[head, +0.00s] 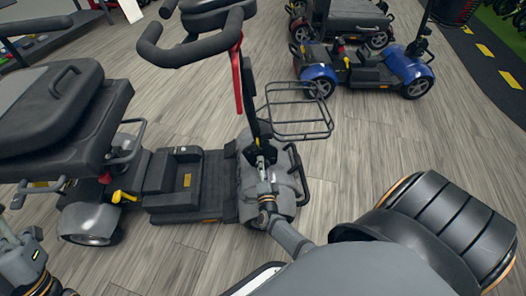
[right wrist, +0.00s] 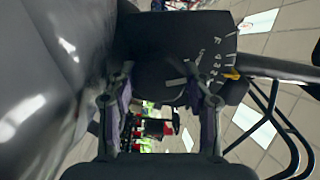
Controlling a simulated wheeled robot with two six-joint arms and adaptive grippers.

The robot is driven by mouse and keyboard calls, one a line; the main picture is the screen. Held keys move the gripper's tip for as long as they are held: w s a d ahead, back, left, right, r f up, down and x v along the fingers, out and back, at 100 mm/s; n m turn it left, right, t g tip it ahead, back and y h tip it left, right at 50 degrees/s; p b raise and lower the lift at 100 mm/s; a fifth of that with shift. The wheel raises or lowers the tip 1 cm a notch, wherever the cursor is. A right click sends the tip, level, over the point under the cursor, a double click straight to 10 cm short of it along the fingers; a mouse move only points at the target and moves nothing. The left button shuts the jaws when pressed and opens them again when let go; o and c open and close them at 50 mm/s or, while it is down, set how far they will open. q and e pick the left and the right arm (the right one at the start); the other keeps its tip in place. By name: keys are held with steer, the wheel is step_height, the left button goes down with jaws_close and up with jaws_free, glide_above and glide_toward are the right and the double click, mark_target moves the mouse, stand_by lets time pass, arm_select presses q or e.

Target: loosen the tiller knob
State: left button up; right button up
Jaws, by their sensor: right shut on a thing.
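The scooter's tiller (head: 246,100) rises from the front body, with black looped handlebars at the top and a red strip along its post. My right gripper (head: 262,158) is at the tiller's lower end, just above the grey front cover. In the right wrist view its two fingers (right wrist: 160,88) are closed in from both sides on a dark, rounded part below a dark panel with pale marks. That part is where the tiller knob would be; its outline is hard to make out and the fingers partly cover it. Part of my left arm shows at the lower left; its fingers are unclear.
The scooter's black seat (head: 50,105) is at the left and its wire basket (head: 298,112) is in front of the tiller. A blue scooter (head: 320,75) stands beyond. Wooden floor (head: 385,150) between them is clear.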

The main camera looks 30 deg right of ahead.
stand_by(0.3)
steer(key=o, duration=1.2)
steer(key=shift+c, duration=0.2)
steer(key=v, duration=1.2)
